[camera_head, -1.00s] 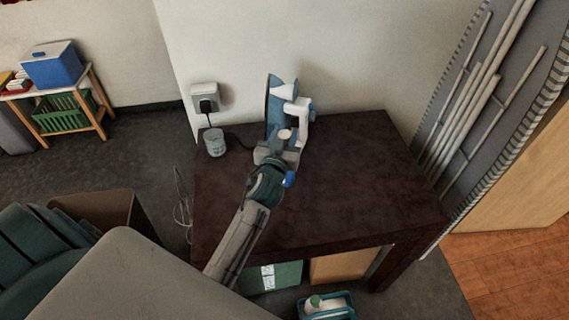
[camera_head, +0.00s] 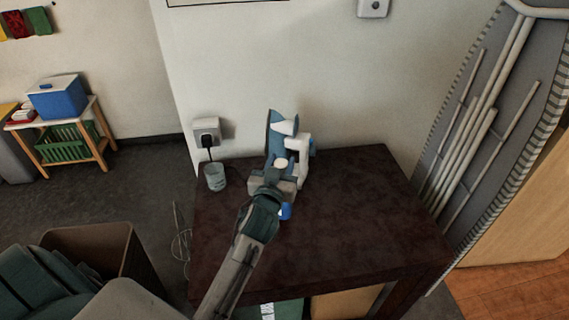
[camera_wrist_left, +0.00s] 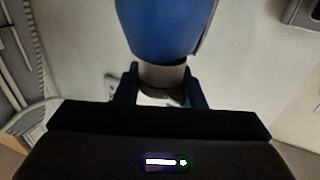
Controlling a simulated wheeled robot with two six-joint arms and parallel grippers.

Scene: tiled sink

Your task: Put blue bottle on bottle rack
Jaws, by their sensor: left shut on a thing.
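My left gripper, seen in the wrist view (camera_wrist_left: 160,78), is shut around the pale grey neck of a blue bottle (camera_wrist_left: 165,25). The bottle's blue body extends beyond the fingers, and its top is cut off by the frame. In the head view, a blue piece (camera_head: 275,124), which seems to be the bottle, stands up beside my white wrist parts above the far edge of the dark table (camera_head: 350,215). My arm hides part of it. I cannot make out a bottle rack for certain. My right gripper is not in view.
The table's right half is clear. A leaning grey panel with white rods (camera_head: 475,130) stands at the right. A brown box (camera_head: 95,250) is at lower left.

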